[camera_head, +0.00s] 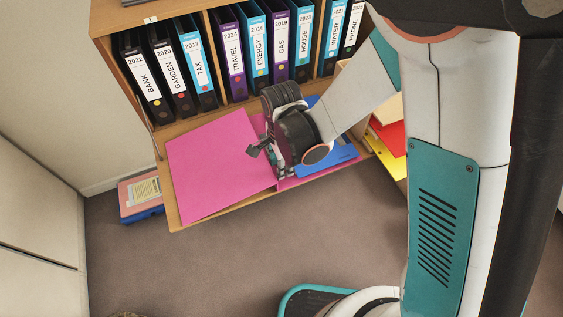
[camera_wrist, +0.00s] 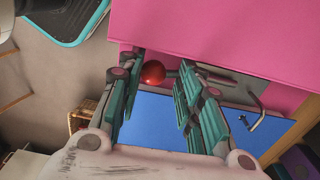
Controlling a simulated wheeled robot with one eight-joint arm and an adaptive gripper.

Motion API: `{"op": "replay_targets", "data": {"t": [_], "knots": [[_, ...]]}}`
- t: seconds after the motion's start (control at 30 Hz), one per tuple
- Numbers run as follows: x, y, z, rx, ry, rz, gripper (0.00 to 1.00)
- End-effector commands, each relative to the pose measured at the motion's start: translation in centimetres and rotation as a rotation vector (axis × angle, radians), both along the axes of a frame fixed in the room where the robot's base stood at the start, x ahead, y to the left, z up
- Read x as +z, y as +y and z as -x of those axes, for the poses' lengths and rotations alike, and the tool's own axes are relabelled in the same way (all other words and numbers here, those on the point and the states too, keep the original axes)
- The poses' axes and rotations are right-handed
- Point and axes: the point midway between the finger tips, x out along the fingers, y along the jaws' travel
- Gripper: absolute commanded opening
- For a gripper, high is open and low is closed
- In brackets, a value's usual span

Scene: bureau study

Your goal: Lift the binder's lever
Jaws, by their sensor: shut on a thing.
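A pink binder (camera_head: 218,168) lies open on the wooden bureau's fold-out surface; it also shows in the wrist view (camera_wrist: 215,35). Its metal mechanism (camera_wrist: 238,92) and a bent metal piece (camera_wrist: 258,112) show in the wrist view. The lever's red ball knob (camera_wrist: 153,72) sits between my fingertips, with a short rod running to the right. My gripper (camera_wrist: 160,70) is shut on the lever at this knob. In the head view my gripper (camera_head: 262,150) is over the binder's middle and its wrist hides the lever.
Labelled upright binders (camera_head: 235,62) fill the shelf behind. A blue sheet or folder (camera_head: 332,158) lies at the right. Red and yellow folders (camera_head: 392,135) stand beside the surface. A stack (camera_head: 140,196) rests on the floor at left.

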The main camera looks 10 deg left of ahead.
Motion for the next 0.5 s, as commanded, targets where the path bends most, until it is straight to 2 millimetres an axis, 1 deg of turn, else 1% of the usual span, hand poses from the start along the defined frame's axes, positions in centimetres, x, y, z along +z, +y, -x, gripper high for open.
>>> {"op": "replay_targets", "data": {"t": [0.27,0.37,0.5], "knots": [[0.2,0.1,-0.2,0.000,0.016,0.010,0.00],[0.8,0.3,-0.6,0.000,0.069,0.042,0.00],[1.8,0.7,-1.2,0.000,0.181,0.111,0.00]]}}
